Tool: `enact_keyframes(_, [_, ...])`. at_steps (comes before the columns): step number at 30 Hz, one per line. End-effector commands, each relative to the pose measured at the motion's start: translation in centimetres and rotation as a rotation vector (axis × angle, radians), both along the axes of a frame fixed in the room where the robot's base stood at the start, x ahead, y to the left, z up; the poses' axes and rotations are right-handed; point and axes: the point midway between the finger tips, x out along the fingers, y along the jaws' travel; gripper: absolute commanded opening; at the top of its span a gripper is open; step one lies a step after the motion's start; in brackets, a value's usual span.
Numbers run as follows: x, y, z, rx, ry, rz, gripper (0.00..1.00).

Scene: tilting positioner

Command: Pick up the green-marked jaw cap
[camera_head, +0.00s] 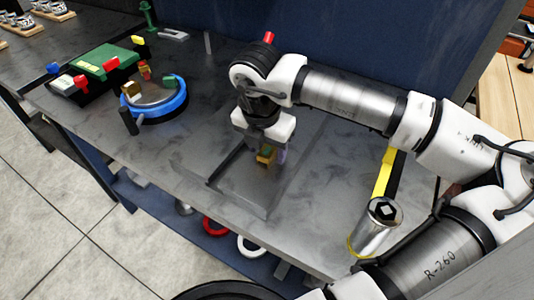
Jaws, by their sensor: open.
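A small gold block with a green mark on top, which looks like the green-marked jaw cap (265,158), is in a shallow grey tray (238,193) on the bench. My gripper (268,152) points down right over it. The jaws are open, and the fingers are partly hidden by the wrist and the block. I cannot tell whether the fingers touch the block. A small purple-grey piece (283,156) shows just right of the block; I cannot tell whether it is a finger.
A round positioner with a blue rim (157,115) stands to the left, with gold and green blocks on it. A green-topped box (105,60) with red and yellow pieces lies behind. A metal cylinder (377,228) and yellow-black bar (384,175) are at right.

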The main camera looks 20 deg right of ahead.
Motion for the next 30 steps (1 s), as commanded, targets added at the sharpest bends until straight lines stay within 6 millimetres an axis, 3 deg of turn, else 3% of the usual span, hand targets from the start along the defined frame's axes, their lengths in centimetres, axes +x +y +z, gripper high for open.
enact_keyframes(3, [0.0,0.0,0.0,0.0,0.0,0.0,0.53])
enact_keyframes(15, [0.0,0.0,0.1,0.0,0.0,0.0,0.02])
enact_keyframes(23, [0.0,0.0,0.4,0.0,0.0,0.0,0.02])
enact_keyframes(26, [0.0,0.0,1.5,-0.001,-0.001,0.0,0.02])
enact_keyframes(30, [0.0,0.0,4.7,-0.002,-0.002,0.0,0.02])
